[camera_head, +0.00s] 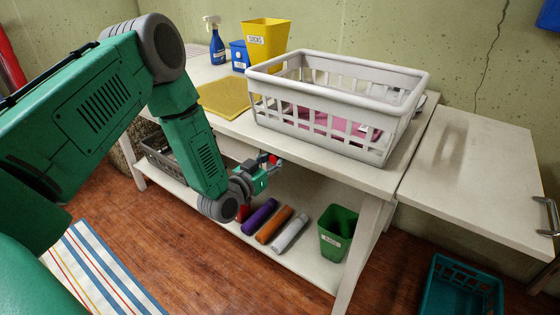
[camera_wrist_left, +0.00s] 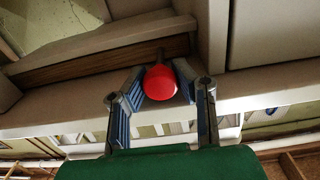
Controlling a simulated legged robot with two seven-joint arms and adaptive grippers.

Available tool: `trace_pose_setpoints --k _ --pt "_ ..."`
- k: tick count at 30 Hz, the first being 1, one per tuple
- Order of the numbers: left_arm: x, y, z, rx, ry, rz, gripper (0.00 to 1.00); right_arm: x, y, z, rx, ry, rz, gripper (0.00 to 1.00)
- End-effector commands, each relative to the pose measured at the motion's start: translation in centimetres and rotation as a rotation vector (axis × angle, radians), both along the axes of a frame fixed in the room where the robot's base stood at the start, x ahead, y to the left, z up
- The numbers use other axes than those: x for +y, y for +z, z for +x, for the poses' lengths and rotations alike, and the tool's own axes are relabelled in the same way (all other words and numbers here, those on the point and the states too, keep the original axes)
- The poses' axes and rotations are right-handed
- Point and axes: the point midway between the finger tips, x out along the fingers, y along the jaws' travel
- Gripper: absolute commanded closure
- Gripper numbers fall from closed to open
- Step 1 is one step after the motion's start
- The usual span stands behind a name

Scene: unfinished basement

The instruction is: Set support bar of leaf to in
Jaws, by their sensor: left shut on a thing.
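The table (camera_head: 375,178) has a leaf (camera_head: 480,165) at its right end, raised about level with the tabletop. A red knob (camera_wrist_left: 160,83) on a short dark stem shows under the table in the left wrist view, by a brown wooden bar (camera_wrist_left: 110,60). I take this for the support bar, most of which is hidden. My left gripper (camera_head: 272,164) is below the table's front edge in the head view. In the left wrist view its fingers (camera_wrist_left: 157,88) are on both sides of the red knob, shut on it. My right gripper is not in view.
A white basket (camera_head: 385,150), yellow bin (camera_head: 265,45) and blue spray bottle (camera_head: 217,45) stand on the tabletop. The lower shelf holds several rolls, a green bin (camera_head: 336,235) and a dark basket (camera_head: 160,158). A teal crate (camera_head: 440,275) stands below the leaf.

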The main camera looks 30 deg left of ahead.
Motion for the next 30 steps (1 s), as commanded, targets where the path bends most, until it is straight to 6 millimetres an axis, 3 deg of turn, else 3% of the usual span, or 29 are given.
trace_pose_setpoints --k 6,7,9,21,26,30 --pt "0.5 -0.2 -0.1 0.005 0.012 0.005 1.0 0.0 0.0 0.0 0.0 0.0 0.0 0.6" --pt "0.5 -0.2 -0.1 0.005 0.012 0.005 0.71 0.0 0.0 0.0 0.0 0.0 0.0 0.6" --pt "0.5 -0.2 -0.1 0.004 0.012 0.005 0.52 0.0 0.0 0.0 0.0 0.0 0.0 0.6" --pt "0.2 0.0 -0.6 0.002 0.007 0.005 0.52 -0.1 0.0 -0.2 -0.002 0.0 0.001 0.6" --pt "0.4 -0.1 -3.1 0.005 0.007 0.004 0.52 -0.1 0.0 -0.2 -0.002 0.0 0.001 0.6" --pt "0.7 -0.3 -6.3 0.007 0.008 0.001 0.52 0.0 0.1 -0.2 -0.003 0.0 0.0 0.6"
